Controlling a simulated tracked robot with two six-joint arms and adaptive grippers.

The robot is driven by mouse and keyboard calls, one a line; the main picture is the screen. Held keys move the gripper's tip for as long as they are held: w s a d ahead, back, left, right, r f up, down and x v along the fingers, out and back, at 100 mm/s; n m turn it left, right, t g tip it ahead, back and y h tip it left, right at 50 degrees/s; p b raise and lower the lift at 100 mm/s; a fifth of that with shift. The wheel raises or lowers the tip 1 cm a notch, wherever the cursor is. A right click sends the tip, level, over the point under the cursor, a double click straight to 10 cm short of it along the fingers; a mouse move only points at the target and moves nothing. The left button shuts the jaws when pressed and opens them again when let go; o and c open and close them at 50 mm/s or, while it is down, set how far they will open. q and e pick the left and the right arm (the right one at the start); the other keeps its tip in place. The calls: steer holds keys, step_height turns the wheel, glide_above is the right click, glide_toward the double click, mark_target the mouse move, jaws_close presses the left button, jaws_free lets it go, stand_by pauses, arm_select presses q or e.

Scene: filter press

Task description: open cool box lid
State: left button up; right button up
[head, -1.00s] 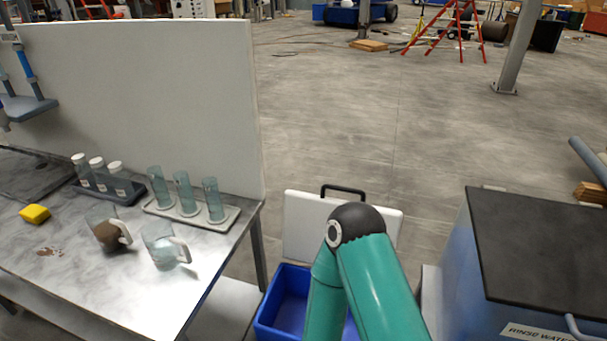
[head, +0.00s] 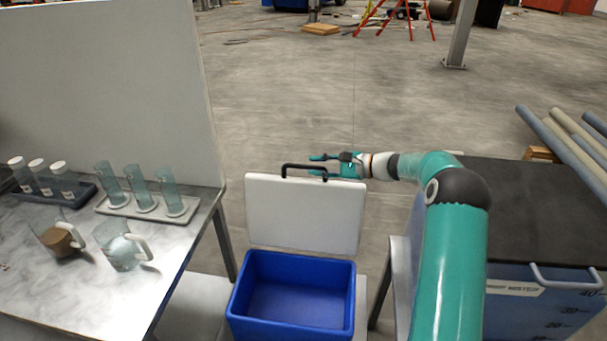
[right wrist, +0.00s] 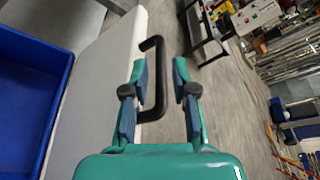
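My right gripper (head: 318,165) is at the right part of the handle. In the right wrist view my right gripper (right wrist: 160,62) has its fingers apart, with the handle (right wrist: 158,95) between or just behind them; I cannot tell whether they touch. The lid (right wrist: 100,80) and blue box (right wrist: 30,80) show at left there. My left gripper is out of view.
A bench (head: 180,265) on the left bears jugs (head: 122,248), cylinders on a tray (head: 148,207) and capped bottles. A dark-topped blue tank (head: 530,200) stands close on the right. The floor behind the lid is clear.

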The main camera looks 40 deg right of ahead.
mark_target(310, 168)
steer(key=shift+s+d+f+h, duration=0.3)
steer(key=shift+s+d, duration=0.3)
steer(key=shift+d, duration=0.2)
steer(key=shift+d+f, duration=0.1)
steer(key=p+x, duration=0.2)
steer(key=x, duration=0.5)
steer(key=shift+w+f, duration=0.1)
steer(key=shift+w, duration=0.05)
jaws_close()
